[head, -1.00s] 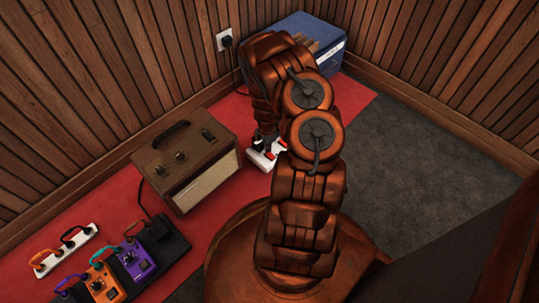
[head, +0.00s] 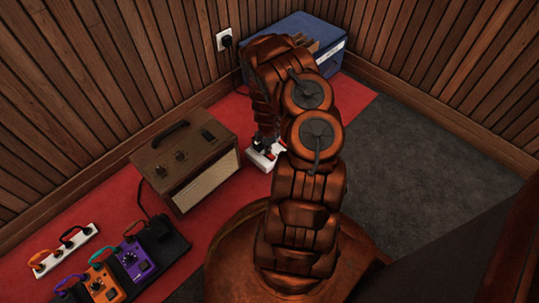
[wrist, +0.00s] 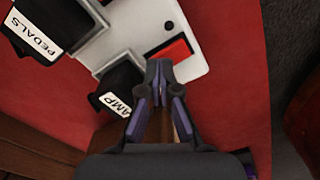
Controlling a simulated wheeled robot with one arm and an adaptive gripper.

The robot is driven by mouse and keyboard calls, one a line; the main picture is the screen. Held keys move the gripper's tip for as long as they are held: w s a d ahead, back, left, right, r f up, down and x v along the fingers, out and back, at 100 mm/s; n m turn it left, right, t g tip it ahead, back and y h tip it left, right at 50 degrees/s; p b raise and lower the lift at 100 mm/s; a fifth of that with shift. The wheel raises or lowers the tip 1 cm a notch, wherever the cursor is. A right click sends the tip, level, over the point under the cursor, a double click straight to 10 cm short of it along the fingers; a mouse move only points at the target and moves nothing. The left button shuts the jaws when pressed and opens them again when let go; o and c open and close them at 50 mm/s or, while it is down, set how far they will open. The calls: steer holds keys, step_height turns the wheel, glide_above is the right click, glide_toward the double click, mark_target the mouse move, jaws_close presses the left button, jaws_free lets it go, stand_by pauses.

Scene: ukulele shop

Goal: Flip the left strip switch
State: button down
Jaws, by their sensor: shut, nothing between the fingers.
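A white power strip (wrist: 203,62) lies on the red floor covering, and part of it shows in the head view (head: 262,161) beside my arm. A red switch (wrist: 174,56) sits near one end of the strip. Black plugs labelled PEDALS (wrist: 32,32) and AMP (wrist: 116,90) are plugged in along it. My gripper (wrist: 160,72) is shut and empty, with its fingertips right by the red switch and beside the AMP plug. I cannot tell whether they touch the switch. In the head view my arm hides the gripper's tips and part of the strip.
A brown amplifier (head: 185,165) stands left of the strip. A blue case (head: 310,35) is at the back corner by a wall outlet (head: 224,40). A pedalboard (head: 170,243) with pedals and a second white strip (head: 63,250) lie at the lower left. Grey carpet (head: 430,150) is clear at the right.

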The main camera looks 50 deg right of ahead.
steer(key=shift+f, duration=0.4)
steer(key=shift+r, duration=0.1)
step_height(320, 180, up, 7)
steer(key=p, duration=0.8)
steer(key=shift+p, duration=0.35)
stand_by(0.9)
